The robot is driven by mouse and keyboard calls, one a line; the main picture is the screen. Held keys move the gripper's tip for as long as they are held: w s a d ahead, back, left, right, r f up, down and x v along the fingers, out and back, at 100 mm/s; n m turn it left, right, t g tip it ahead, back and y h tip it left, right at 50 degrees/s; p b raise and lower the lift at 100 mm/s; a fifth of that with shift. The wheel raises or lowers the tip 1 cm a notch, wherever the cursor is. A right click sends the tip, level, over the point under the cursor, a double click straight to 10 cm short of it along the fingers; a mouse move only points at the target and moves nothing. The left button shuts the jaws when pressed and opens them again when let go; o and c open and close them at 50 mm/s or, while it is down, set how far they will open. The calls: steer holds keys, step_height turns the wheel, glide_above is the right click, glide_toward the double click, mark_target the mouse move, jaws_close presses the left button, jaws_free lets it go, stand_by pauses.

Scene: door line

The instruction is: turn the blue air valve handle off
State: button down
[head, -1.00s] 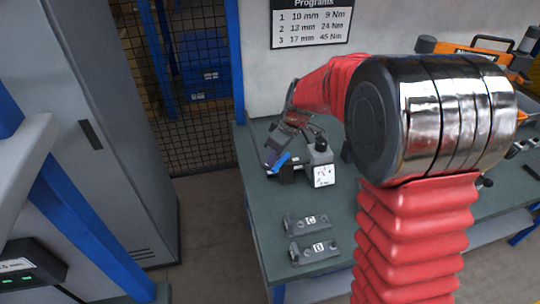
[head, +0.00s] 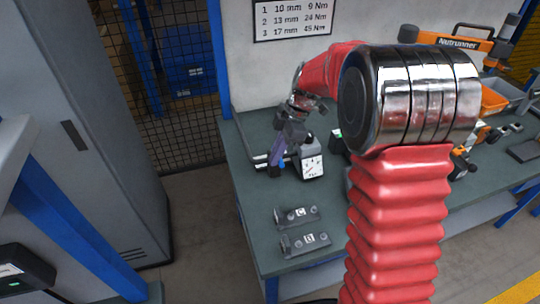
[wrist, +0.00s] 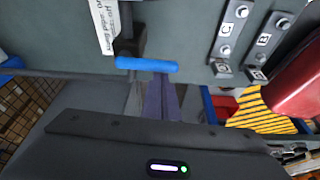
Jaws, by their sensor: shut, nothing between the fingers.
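The blue valve handle (wrist: 147,65) lies crosswise in the wrist view, at the end of a dark valve body (wrist: 130,42). My gripper (wrist: 161,82) is shut and empty, its purple-grey fingertips close by the right half of the handle. I cannot tell whether they touch it. In the head view my gripper (head: 277,152) is at the valve unit near the bench's left edge and hides most of the handle. A white-faced gauge (head: 312,167) sits just right of it. A white label with print (wrist: 104,25) shows in the wrist view.
Two grey brackets, C (head: 297,215) and B (head: 305,240), lie on the green bench (head: 262,200) in front of the valve. An orange nutrunner (head: 460,45) is at the back right. A grey cabinet (head: 95,150) stands left, across a floor gap.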

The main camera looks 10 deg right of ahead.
steer(key=shift+d, duration=0.3)
stand_by(0.4)
steer(key=shift+a, duration=0.15)
steer(key=a, duration=0.4)
steer(key=v, duration=1)
steer(key=shift+s, duration=0.25)
